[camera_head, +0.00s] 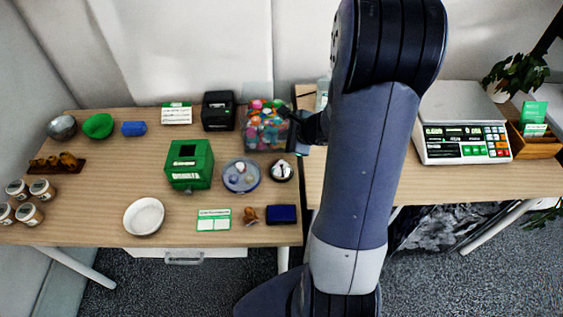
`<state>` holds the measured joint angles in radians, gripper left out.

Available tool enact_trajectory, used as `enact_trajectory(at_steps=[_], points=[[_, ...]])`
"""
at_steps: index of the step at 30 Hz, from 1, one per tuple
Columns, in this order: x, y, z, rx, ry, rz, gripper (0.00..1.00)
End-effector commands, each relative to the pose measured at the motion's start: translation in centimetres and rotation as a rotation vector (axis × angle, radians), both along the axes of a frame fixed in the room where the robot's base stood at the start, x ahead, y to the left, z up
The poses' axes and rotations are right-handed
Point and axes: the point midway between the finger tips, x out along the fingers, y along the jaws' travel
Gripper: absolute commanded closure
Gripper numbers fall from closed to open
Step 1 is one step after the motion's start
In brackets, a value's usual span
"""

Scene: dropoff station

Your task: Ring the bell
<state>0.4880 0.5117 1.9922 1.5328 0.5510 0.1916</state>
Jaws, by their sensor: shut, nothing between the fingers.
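A small round bell (281,170), silvery white with a dark base, stands near the right edge of the left table. My arm reaches up across the middle of the picture. My gripper (302,150) is small and dark at its far end, a little above and to the right of the bell in the picture. It looks shut and empty. It appears apart from the bell, but its exact height over the table is hard to judge. Part of the wrist is hidden behind my arm.
A clear container of colourful balls (267,127) stands close behind the bell. A round tray (240,176) and a green box (189,164) are to its left. A blue box (283,214) lies in front. A scale (462,125) stands on the right table.

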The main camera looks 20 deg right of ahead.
Motion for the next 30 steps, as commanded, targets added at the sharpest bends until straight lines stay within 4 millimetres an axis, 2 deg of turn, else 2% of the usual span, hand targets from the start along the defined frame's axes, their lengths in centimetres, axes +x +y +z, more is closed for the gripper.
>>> enact_trajectory(at_steps=[12,15,21,30], points=[[0.0,0.0,-6.0,0.002,0.001,-0.001,1.0],[0.0,0.0,-7.0,0.0,0.0,0.0,1.0],[0.0,0.0,-8.1,-0.001,0.0,0.001,1.0],[0.0,0.0,-8.1,0.0,0.001,0.001,1.0]])
